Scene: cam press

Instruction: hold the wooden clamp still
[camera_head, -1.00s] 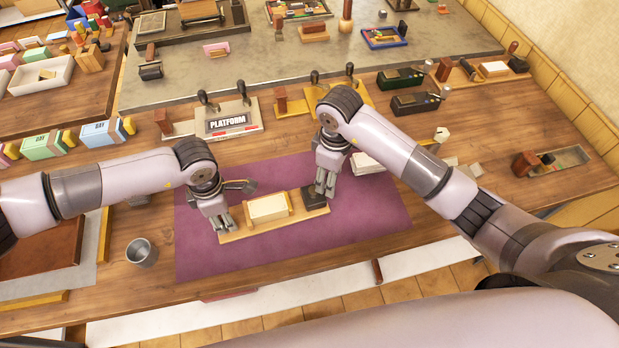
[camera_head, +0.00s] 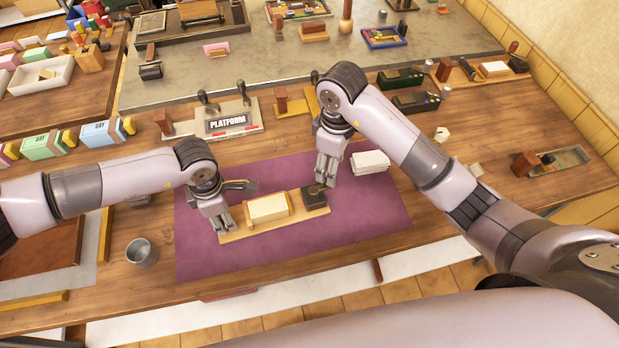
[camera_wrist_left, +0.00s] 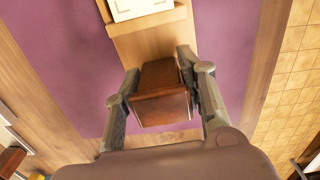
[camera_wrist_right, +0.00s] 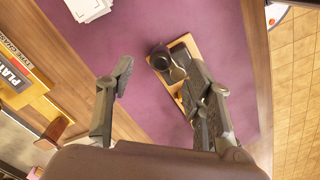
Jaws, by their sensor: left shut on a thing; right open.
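The wooden clamp (camera_head: 270,228) is a light board lying on the purple mat, with a pale card stack (camera_head: 268,209) between wooden pieces in its middle. My left gripper (camera_head: 224,226) is shut on the clamp's brown wooden end block, which shows between the fingers in the left wrist view (camera_wrist_left: 161,95). A dark block with a round knob (camera_head: 314,198) is at the clamp's right end; the knob also shows in the right wrist view (camera_wrist_right: 160,58). My right gripper (camera_head: 326,177) is open and empty just above and beside that end. One finger partly hides the dark block in the right wrist view.
The purple mat (camera_head: 350,222) is clear in front of and right of the clamp. White cards (camera_head: 370,162) lie at its back right. A metal cup (camera_head: 141,252) stands left of the mat. A PLATFORM sign holder (camera_head: 228,122) stands behind.

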